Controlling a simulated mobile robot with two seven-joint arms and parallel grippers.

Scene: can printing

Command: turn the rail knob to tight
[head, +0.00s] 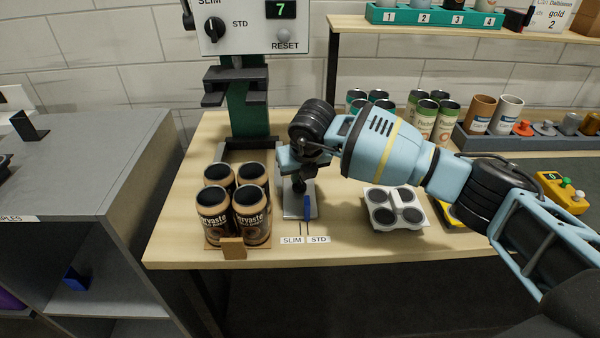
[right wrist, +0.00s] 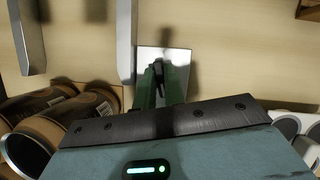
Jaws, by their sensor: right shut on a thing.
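The dark rail knob (head: 299,186) stands on the plate, partly hidden under my right gripper (head: 298,172). That gripper comes down from above and is shut on the knob. In the right wrist view its green fingers (right wrist: 160,88) are close together over the silver plate (right wrist: 178,62), with a dark piece between them. Which way the knob is turned cannot be told. My left gripper is not in view.
Several brown cans (head: 238,208) stand in a cardboard tray (head: 232,248) left of the rail. SLIM and STD labels (head: 305,240) lie in front. A white holder (head: 396,222) is to the right. The green machine column (head: 250,110) rises behind.

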